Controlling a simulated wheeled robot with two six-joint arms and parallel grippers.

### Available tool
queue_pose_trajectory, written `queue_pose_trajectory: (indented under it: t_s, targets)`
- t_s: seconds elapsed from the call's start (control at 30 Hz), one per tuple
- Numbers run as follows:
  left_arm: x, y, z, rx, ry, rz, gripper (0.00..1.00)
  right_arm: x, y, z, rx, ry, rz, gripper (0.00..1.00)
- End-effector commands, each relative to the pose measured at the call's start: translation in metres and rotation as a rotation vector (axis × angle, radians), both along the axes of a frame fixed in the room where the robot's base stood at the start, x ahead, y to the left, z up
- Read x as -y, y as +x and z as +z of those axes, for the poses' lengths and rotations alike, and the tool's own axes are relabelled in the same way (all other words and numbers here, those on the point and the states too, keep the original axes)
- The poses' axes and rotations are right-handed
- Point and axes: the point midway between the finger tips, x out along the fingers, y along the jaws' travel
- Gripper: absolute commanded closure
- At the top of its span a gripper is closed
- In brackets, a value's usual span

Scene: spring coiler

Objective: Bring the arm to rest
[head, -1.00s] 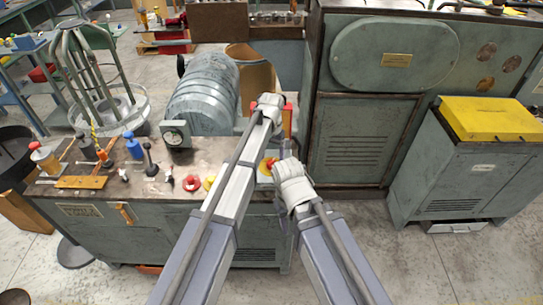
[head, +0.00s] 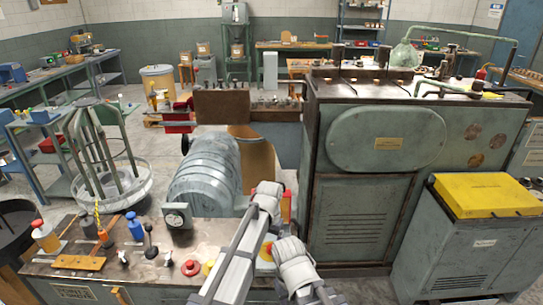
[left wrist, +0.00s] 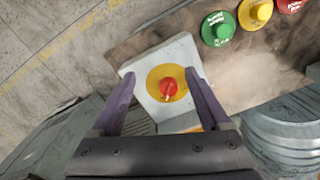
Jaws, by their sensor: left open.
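My left gripper (left wrist: 160,75) is open in the left wrist view, its two purple fingers apart. I cannot tell whether the fingers touch the box. In the head view, the links of my two arms rise from the bottom middle, and my gripper jaws cannot be made out. Part of the yellow disc and red button (head: 267,247) shows between the arms, at the bench's right end. My right gripper is not visible.
The bench top (head: 215,232) carries bottles, levers and a red button (head: 190,267). A ribbed grey drum (head: 205,178) stands behind it. A large green machine (head: 360,215) is to the right, beside a cabinet with a yellow lid (head: 487,193). Green (left wrist: 218,28) and yellow (left wrist: 255,13) buttons lie near my left gripper.

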Motion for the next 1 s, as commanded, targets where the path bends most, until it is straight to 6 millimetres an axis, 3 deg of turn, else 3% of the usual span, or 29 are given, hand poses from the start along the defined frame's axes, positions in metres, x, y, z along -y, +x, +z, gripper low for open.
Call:
queue_pose_trajectory:
  t_s: [0.03,0.1,0.2,0.33,0.5,0.8,1.0]
  targets:
    - [-0.01,-0.048,0.0,-0.003,0.012,0.007,0.21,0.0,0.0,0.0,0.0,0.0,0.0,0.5]
    - [-0.02,-0.09,0.0,-0.006,0.031,0.021,0.21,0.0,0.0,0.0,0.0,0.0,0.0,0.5]
    - [-0.033,-0.142,0.0,-0.009,0.055,0.041,0.21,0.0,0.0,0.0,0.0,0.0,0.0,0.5]
    - [-0.046,-0.187,0.001,-0.01,0.079,0.059,0.21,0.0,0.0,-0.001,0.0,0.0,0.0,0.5]
    - [-0.05,-0.211,0.002,-0.013,0.083,0.058,0.21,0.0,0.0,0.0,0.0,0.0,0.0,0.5]
    - [-0.048,-0.21,0.002,-0.014,0.082,0.055,0.22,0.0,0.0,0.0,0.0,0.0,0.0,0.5]
    - [-0.049,-0.21,0.002,-0.014,0.082,0.055,0.44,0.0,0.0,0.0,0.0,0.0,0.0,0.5]
